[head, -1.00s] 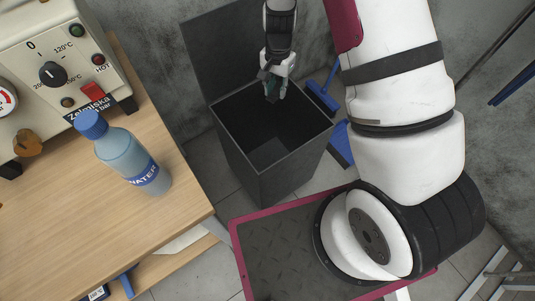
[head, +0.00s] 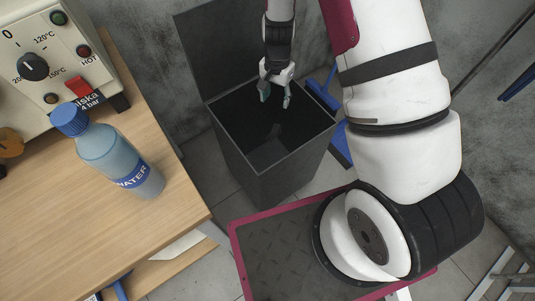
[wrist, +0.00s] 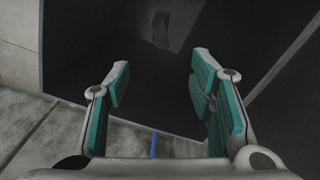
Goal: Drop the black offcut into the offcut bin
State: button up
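The offcut bin (head: 285,178) is a tall, dark grey, open-topped box with its lid raised at the back. My gripper (head: 275,100) is over the bin's opening, pointing down. Its fingers are spread, and in the wrist view the space between the teal pads (wrist: 157,95) is empty. A dark shape, apparently the black offcut (wrist: 160,32), shows inside the bin below the fingers in the wrist view. It is dim against the dark interior, and I cannot tell whether it is resting on the bottom.
A wooden bench (head: 120,215) at the left holds a blue-capped water bottle (head: 120,160) and a control box (head: 45,60). A blue brush or dustpan (head: 324,90) is behind the bin at right. Bare floor lies left of the bin.

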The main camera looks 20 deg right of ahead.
notch_tip(320, 180, up, 12)
dwell(0.7)
dwell(0.4)
